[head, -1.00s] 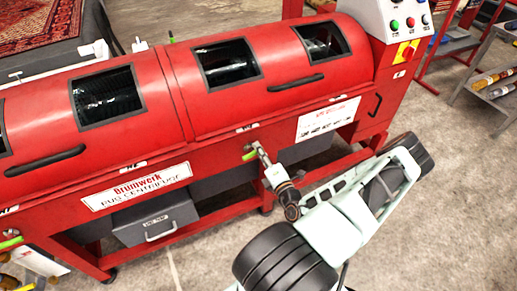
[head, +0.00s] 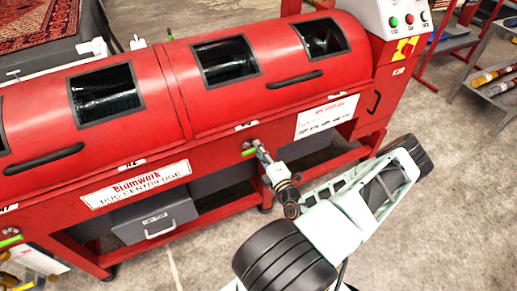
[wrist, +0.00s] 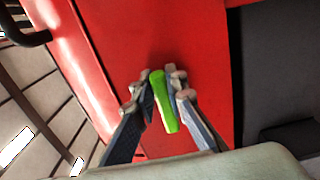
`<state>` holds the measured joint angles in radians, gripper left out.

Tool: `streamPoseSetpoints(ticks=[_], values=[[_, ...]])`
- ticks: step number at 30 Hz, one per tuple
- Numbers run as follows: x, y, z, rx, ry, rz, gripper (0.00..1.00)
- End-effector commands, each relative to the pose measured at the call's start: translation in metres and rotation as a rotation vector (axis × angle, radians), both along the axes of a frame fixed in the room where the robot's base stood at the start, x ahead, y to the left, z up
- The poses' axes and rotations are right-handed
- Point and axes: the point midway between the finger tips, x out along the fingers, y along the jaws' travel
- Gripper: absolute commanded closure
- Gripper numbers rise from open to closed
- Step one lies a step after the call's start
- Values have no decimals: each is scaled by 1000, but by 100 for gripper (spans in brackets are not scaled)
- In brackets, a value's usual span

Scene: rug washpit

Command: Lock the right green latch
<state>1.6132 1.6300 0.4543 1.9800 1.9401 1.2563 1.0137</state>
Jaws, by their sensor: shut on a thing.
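The right green latch (head: 248,152) is a short green handle on the front of the red centrifuge (head: 215,118), just under the lid's lower edge. My gripper (head: 256,147) reaches it from the front right. In the wrist view the green handle (wrist: 164,105) lies between the two fingers of my gripper (wrist: 161,82), which are shut on it. The handle looks slightly tilted there. Its pivot is hard to make out. Another green latch (head: 10,242) sits at the lower left of the machine.
A black lid handle (head: 295,80) is to the upper right of the latch. A grey drawer (head: 155,222) hangs below the machine. A control box (head: 405,20) stands at the right end. Open concrete floor lies in front.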

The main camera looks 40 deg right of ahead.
Motion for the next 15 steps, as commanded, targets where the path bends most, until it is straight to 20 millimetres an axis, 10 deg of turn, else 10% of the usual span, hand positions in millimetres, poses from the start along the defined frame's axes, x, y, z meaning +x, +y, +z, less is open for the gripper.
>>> streamPoseSetpoints(ticks=[7,15], values=[[0,0,0,2,0,0,70],[-1,0,0,0,0,0,70]])
